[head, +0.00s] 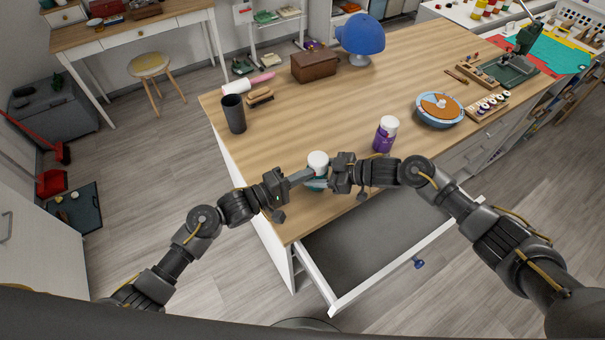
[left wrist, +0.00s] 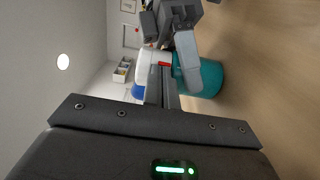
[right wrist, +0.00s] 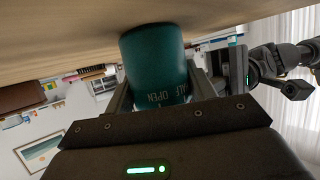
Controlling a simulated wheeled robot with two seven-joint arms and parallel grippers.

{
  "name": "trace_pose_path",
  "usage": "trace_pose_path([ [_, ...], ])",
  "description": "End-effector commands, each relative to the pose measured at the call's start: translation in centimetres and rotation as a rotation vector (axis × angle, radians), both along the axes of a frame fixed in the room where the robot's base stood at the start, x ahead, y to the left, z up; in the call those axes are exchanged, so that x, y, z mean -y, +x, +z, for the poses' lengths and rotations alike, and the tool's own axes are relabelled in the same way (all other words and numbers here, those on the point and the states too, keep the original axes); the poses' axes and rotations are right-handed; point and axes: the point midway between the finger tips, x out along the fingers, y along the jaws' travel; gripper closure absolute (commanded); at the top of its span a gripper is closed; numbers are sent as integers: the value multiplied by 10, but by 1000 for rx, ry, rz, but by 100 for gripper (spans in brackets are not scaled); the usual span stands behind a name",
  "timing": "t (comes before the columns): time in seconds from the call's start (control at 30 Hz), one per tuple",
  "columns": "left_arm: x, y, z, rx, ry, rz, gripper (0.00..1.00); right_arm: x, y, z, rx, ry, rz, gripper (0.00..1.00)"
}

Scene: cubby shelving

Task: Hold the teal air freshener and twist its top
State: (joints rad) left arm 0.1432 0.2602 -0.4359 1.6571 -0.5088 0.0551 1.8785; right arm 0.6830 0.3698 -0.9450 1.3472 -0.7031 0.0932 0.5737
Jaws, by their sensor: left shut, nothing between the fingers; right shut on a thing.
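The teal air freshener (head: 316,185) stands upright near the table's front left edge, with a white top (head: 317,159). My right gripper (head: 328,174) is shut on its teal body from the right. In the right wrist view the teal body (right wrist: 154,55) sits between the fingers, with lettering on it; its top is hidden there. My left gripper (head: 308,175) is shut and empty, its tips at the freshener's left side near the top. In the left wrist view the shut fingers (left wrist: 162,82) overlap the white top (left wrist: 146,72); whether they touch it I cannot tell.
A purple bottle with a white cap (head: 384,138) stands to the right. A blue round dish (head: 440,111), a dark cup (head: 233,114), a brush (head: 260,97) and a brown box (head: 314,66) are farther off. An open drawer (head: 375,245) juts out below the table front.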

Motion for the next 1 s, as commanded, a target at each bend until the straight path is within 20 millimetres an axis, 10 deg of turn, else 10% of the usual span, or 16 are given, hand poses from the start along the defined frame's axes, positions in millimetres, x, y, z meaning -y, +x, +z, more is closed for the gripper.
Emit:
trace_pose_path([
  [1.0,27,-14,0,-4,0,366,100,0,0,0,0,0,1,72],
])
